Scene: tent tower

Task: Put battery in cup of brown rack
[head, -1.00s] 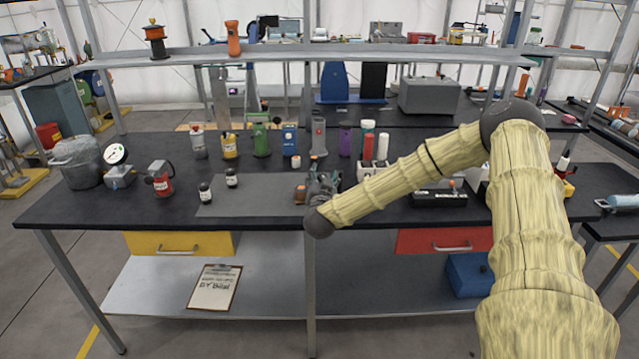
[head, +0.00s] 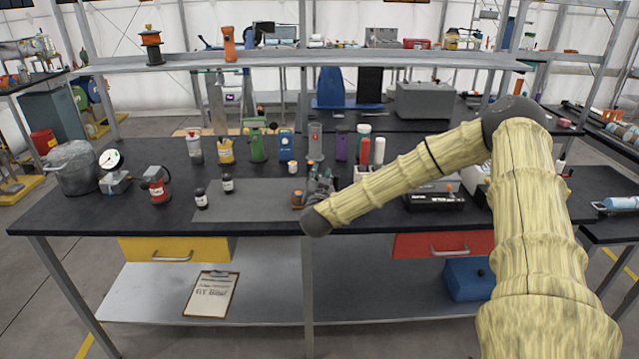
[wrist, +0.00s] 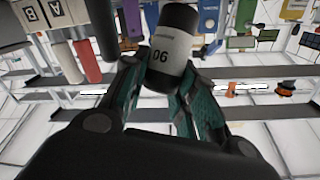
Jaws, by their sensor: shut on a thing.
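My gripper (wrist: 165,85) is shut on a dark-ended cylinder with a pale label marked 06, which looks like the battery (wrist: 173,50), in the wrist view. The cylinder sits between the two green-grey fingers. In the head view my gripper (head: 320,182) is over the grey mat, near the table's front edge, and the cylinder cannot be made out there. A small brown thing (head: 297,200) is just left of my gripper. It may be part of the brown rack, but my gripper and wrist hide much of that spot, and no cup is clear.
A white block marked A and B (wrist: 50,14) shows in the wrist view.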

